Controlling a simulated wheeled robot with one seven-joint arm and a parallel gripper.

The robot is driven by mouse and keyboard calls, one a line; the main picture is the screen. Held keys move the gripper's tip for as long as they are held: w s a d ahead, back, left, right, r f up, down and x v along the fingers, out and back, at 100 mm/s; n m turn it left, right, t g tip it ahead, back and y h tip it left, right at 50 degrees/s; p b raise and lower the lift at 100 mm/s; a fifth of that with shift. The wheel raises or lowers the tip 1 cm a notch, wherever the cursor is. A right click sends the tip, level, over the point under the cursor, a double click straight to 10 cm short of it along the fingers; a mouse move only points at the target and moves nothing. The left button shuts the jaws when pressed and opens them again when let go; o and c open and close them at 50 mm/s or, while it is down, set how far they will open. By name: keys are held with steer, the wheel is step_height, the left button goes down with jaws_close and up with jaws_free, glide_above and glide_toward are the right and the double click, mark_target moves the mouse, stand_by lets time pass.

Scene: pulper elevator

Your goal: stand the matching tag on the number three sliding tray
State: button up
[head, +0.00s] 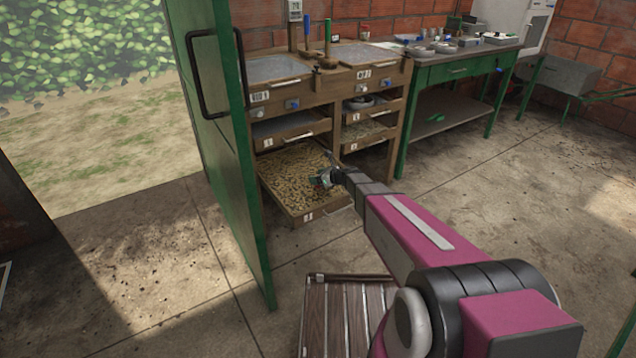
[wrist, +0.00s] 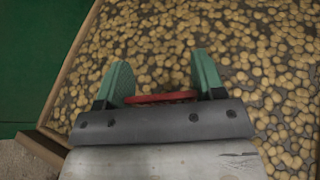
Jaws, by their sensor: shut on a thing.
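A wooden sliding tray (head: 297,172) full of pale beans is pulled out at the bottom left of the wooden rack; its small white front label is too small to read surely. It also fills most of the wrist view (wrist: 60,85). My gripper (head: 322,180) is over this tray. In the wrist view my gripper (wrist: 161,75) has its green fingers shut on a thin red tag (wrist: 160,97), seen nearly edge-on above the beans. The tag's face and any number are hidden. Its height over the beans cannot be told.
A green door (head: 220,150) stands open close to the tray's left. Other trays (head: 290,128) sit pushed into the rack above and to the right. A slatted wooden piece (head: 345,310) is on the floor in front. A green bench (head: 455,75) stands right; the floor between is clear.

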steer(key=shift+f, duration=1.35)
steer(key=o, duration=0.9)
steer(key=shift+f, duration=0.1)
